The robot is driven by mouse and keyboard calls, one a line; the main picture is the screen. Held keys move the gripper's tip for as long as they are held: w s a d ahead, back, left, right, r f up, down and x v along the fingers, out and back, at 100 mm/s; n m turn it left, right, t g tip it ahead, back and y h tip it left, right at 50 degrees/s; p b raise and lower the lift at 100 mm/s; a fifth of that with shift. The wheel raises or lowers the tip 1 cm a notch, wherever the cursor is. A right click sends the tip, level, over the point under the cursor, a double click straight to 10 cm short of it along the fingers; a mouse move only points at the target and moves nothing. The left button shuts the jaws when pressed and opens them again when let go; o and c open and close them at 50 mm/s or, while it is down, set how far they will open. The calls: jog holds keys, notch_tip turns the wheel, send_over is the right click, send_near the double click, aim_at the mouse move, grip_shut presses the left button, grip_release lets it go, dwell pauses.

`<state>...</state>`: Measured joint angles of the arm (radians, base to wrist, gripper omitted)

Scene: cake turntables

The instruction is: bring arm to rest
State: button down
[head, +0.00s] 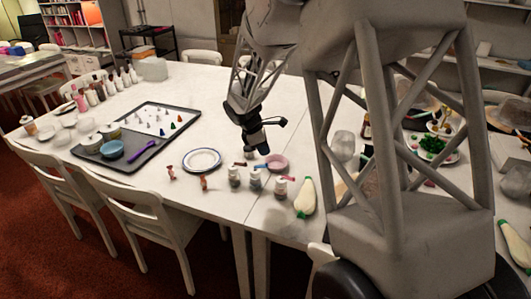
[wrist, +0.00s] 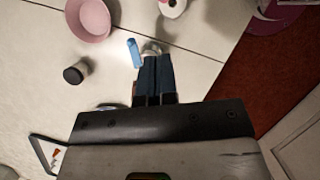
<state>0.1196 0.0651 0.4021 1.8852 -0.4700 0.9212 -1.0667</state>
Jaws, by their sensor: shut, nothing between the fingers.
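My gripper (head: 253,146) hangs over the white table (head: 222,112), close above its middle part, fingers pointing down. In the wrist view my gripper (wrist: 155,68) has its fingers together with nothing held between them. A small pale round object (wrist: 152,47) shows just beyond the fingertips; whether they touch it I cannot tell. A pink bowl (head: 277,162) stands right beside the gripper; it also shows in the wrist view (wrist: 88,18).
A white plate (head: 202,160), small bottles (head: 234,177) and a piping bag (head: 305,197) lie near the gripper. White chairs (head: 150,220) line the front edge. Bare table lies behind the plate.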

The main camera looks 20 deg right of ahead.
dwell(0.5)
jog(key=s+a+r+m+t+y, duration=0.1)
jog(key=s+a+r+m, duration=0.25)
jog(key=s+r, duration=0.4)
jog(key=s+a+r+m+t+y, duration=0.1)
jog(key=s+a+r+m, duration=0.25)
jog(key=s+r, duration=0.4)
jog(key=s+a+r+m+t+y, duration=0.1)
jog(key=s+a+m, duration=0.2)
jog(key=s, duration=0.8)
jog(key=s+a+m+t+y, duration=0.1)
jog(key=s+a+m, duration=0.3)
jog(key=s, duration=0.7)
jog(key=shift+s+r+m, duration=0.25)
jog(key=shift+r+m, duration=0.05)
jog(key=shift+r, duration=0.1)
